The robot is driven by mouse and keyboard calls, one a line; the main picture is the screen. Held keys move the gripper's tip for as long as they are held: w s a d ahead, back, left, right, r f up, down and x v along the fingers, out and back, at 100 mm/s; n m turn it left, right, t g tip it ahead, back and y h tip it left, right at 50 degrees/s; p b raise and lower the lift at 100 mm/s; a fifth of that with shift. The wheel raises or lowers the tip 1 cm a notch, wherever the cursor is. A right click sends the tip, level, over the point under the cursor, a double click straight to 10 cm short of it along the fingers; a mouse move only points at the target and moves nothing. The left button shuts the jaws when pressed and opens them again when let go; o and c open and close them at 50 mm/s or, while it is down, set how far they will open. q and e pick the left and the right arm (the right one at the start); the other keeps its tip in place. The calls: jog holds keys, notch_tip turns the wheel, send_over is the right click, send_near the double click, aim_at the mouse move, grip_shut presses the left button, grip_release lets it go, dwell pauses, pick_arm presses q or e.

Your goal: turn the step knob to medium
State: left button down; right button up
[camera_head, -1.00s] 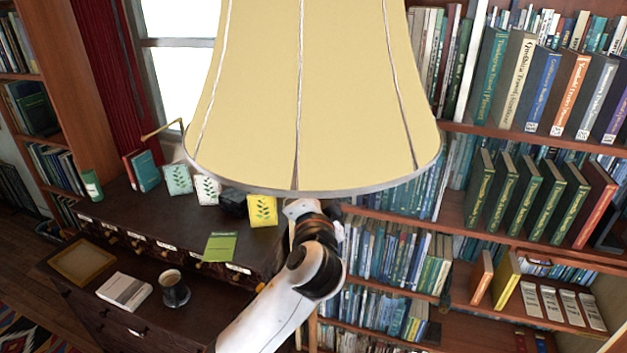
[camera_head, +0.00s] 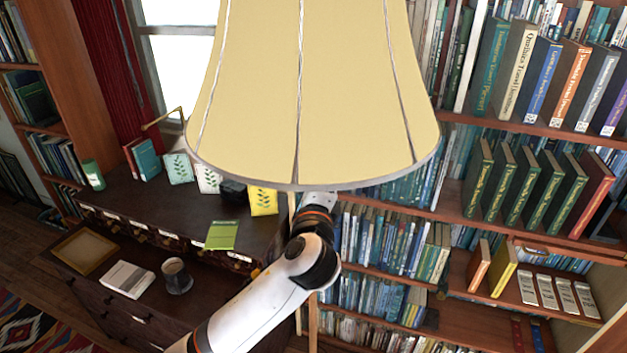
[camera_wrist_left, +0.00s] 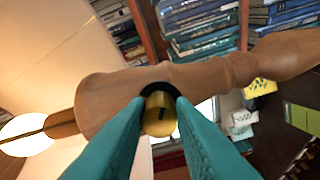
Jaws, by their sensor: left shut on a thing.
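The floor or table lamp shows a large cream shade (camera_head: 315,95) in the head view. In the left wrist view its turned wooden stem (camera_wrist_left: 200,78) runs across the picture, and a brass step knob (camera_wrist_left: 157,122) with a small dark mark sits in a dark round collar on it. My left gripper (camera_wrist_left: 158,103) has its teal fingers on either side of the knob and is shut on it. The knob's setting cannot be read. In the head view the shade hides the knob and my left gripper; only my left arm shows below it. My right gripper is not in view.
A dark desk (camera_head: 125,215) with a mug (camera_head: 176,277), a white book (camera_head: 126,279) and a wooden tray (camera_head: 85,251) stands at left. Full bookshelves (camera_head: 540,135) fill the right side. The shade hangs close above my left arm.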

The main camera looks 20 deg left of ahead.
pick_arm(q)
jog(key=m, duration=1.1)
jog(key=shift+f+m, duration=0.15)
jog(key=shift+m, duration=0.15)
dwell(0.4)
jog(key=c, duration=1.2)
grip_release()
jog(key=shift+c, duration=0.2)
jog(key=b+v, duration=0.4)
jog(key=v, duration=0.8)
jog(key=shift+b, duration=0.3)
